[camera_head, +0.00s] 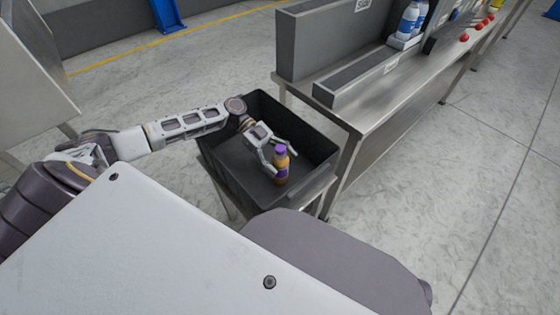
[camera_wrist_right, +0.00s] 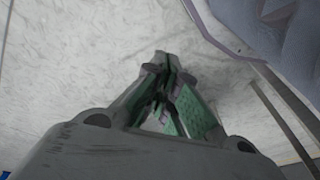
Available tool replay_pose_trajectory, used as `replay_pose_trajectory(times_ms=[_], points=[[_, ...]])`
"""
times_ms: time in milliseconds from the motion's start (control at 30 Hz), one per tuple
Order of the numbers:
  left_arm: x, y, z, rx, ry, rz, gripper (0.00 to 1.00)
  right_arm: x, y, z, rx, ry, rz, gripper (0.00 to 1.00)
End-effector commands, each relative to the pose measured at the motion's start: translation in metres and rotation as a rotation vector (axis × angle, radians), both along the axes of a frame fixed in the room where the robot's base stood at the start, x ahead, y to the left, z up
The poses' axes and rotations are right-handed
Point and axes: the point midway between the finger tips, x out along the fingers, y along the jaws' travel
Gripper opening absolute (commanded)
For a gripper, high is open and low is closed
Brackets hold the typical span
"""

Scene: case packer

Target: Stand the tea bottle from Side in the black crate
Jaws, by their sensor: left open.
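The tea bottle (camera_head: 281,167), amber with a purple cap and purple label, stands upright inside the black crate (camera_head: 312,138), towards its near right part. My left gripper (camera_head: 279,158) reaches into the crate from the left. Its fingers are open, one on either side of the bottle; whether either touches it I cannot tell. The bottle's base is hard to make out against the dark crate floor. My right gripper (camera_wrist_right: 163,62) shows only in the right wrist view, with its fingertips together and nothing between them, above the pale floor.
The crate sits on a small metal stand beside a long steel table (camera_head: 365,115). On the table are grey bins (camera_head: 335,40), blue-and-white bottles (camera_head: 408,20) and several red round items (camera_head: 465,38). Apart from the bottle and gripper, the crate looks empty.

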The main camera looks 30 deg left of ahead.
Motion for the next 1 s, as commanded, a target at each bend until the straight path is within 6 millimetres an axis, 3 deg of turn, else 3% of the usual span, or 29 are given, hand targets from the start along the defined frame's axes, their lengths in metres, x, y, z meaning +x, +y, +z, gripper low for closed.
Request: replay_pose_trajectory(times_ms=[267, 1000], points=[[0.003, 0.011, 0.007, 0.001, -0.001, 0.001, 0.69, -0.001, -0.001, -0.001, -0.002, 0.003, 0.000, 0.00], [0.023, 0.099, 0.044, 0.000, -0.001, 0.001, 0.69, -0.003, -0.003, -0.010, -0.010, 0.018, -0.001, 0.00]])
